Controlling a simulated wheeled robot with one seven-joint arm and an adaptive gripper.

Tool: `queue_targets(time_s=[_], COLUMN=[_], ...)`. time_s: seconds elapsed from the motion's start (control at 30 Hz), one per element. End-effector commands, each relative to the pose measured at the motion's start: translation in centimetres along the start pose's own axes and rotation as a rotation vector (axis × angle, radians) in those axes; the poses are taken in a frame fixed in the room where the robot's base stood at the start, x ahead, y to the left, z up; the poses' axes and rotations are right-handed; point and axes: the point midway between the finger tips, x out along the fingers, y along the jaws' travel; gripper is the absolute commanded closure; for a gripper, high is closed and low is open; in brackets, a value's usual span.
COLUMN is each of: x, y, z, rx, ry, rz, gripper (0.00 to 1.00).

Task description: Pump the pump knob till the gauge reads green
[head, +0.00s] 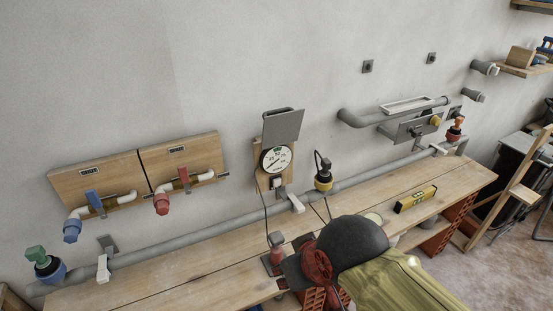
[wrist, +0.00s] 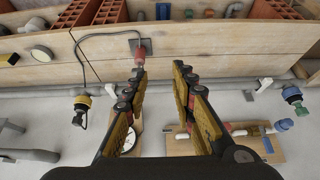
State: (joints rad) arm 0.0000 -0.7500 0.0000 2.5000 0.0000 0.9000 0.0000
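The red pump knob (head: 277,241) stands on a small plate on the workbench, left of my gripper in the head view. In the wrist view the knob (wrist: 139,54) shows just beyond the tip of the left finger. My gripper (wrist: 160,72) is open, its two fingers apart with nothing between them. I cannot tell whether the left finger touches the knob. The round white gauge (head: 276,158) hangs on a wooden board on the wall; its needle is too small to read. The gauge (wrist: 122,140) is partly hidden behind the left finger in the wrist view.
The wooden workbench (head: 150,265) runs along the wall, with a grey pipe (head: 230,222) behind it. A yellow level (head: 416,199) lies at the right. Blue (head: 94,199) and red (head: 184,178) valves are on wall boards at the left. A dark cable (wrist: 90,38) runs to the pump.

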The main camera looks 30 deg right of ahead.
Motion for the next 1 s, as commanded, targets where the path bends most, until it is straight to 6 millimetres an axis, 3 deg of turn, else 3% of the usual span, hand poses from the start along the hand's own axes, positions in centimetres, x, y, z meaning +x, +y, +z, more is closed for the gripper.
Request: queue_targets(time_s=[0.13,0.57,1.0], x=[0.0,0.0,0.0], y=[0.0,0.0,0.0], z=[0.0,0.0,0.0], rx=[0.0,0.0,0.0], ry=[0.0,0.0,0.0], rz=[0.0,0.0,0.0], gripper=[0.75,0.99,1.0])
